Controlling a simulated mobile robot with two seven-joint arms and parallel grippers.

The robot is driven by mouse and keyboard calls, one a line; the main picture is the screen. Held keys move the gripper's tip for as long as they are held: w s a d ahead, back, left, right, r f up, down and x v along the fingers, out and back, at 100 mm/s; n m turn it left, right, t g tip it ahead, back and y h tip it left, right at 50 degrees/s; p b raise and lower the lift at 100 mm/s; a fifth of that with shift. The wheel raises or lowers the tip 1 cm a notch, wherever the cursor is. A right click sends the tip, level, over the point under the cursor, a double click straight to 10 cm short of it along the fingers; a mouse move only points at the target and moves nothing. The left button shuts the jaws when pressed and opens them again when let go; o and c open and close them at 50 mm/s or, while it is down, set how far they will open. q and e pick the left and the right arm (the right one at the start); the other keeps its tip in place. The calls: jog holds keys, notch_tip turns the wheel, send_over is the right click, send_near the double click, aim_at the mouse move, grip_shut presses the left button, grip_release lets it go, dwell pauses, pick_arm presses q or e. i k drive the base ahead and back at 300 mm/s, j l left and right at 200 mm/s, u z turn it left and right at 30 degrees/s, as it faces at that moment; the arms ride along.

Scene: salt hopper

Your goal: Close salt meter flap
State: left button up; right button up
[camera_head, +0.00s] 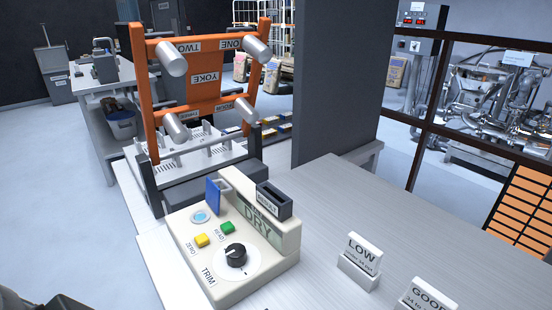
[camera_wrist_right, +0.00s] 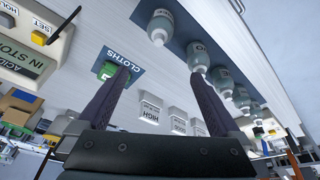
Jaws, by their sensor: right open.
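The salt meter (camera_head: 240,250) is a beige box on the light bench in the head view, with a "DRY" display, a black TRIM knob, and yellow and green buttons. Its blue flap (camera_head: 213,196) stands raised behind a round pale-blue well (camera_head: 200,217), which is uncovered. My right gripper (camera_wrist_right: 163,80) shows only in the right wrist view, where its two dark fingers are spread apart with nothing between them. The meter cannot be made out in that view. My left gripper is not in view.
A dark RESULT slot (camera_head: 274,200) stands at the meter's back right. An orange yoke frame (camera_head: 205,85) rises behind it. A LOW sign block (camera_head: 361,262) stands to the right, with bare bench between. The wrist view shows bottles (camera_wrist_right: 199,55) and a CLOTHS mat (camera_wrist_right: 124,62).

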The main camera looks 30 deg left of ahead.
aim_at(213, 193)
jog(key=i+l+u, duration=0.15)
jog(key=u, duration=0.3)
jog(key=i+l+u, duration=0.25)
jog(key=u, duration=0.2)
jog(key=i+l+u, duration=0.25)
jog(key=u, duration=0.2)
jog(key=i+l+u, duration=0.1)
jog(key=l+u, duration=0.35)
jog(key=i+l+u, duration=0.1)
jog(key=l+u, duration=0.65)
jog(key=u, duration=0.15)
jog(key=l+u, duration=0.45)
jog(key=k+j, duration=0.05)
jog(key=j, duration=0.05)
